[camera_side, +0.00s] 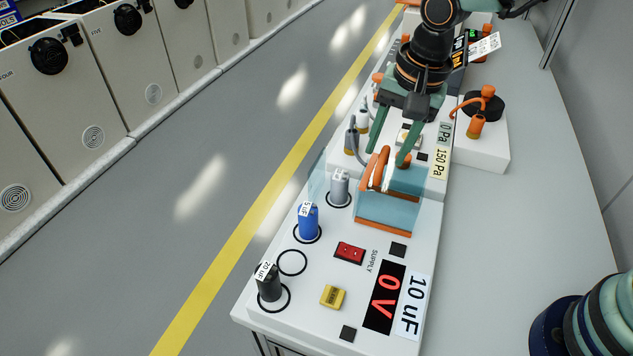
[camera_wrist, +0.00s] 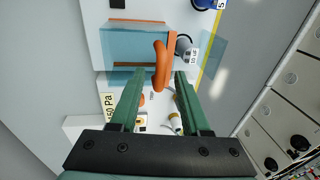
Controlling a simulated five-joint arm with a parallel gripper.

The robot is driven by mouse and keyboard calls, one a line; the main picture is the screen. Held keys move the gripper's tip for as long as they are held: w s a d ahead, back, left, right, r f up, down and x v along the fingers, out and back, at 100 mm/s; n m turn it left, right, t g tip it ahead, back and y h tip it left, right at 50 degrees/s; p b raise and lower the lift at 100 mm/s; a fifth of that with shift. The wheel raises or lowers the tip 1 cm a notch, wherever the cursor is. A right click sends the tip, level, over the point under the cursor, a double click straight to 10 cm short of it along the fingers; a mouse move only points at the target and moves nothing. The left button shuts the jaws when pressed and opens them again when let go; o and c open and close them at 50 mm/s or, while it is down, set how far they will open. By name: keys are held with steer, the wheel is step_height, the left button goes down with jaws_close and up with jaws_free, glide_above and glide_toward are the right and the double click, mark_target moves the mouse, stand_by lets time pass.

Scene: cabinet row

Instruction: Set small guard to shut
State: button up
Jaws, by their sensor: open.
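The small guard is a clear blue-tinted panel (camera_side: 390,207) with orange edging and an orange loop handle (camera_side: 379,170). It stands on the near white panel. In the wrist view its tinted sheet (camera_wrist: 130,43) lies at upper left and the handle (camera_wrist: 162,68) is near the centre. My gripper (camera_side: 385,158) is open and empty, above and behind the guard in the side view. In the wrist view the handle shows between my gripper's fingertips (camera_wrist: 158,74); I cannot tell if they touch it. The guard's exact tilt is hard to tell.
Beside the guard stand grey (camera_side: 339,187), blue (camera_side: 308,222) and black (camera_side: 268,283) cylinders, a red switch (camera_side: 349,252), a yellow block (camera_side: 332,297) and a 0 V display (camera_side: 384,297). An orange-handled black knob (camera_side: 484,104) sits at right. The grey bench right of the panels is clear.

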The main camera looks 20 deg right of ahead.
jaws_close()
stand_by(1.4)
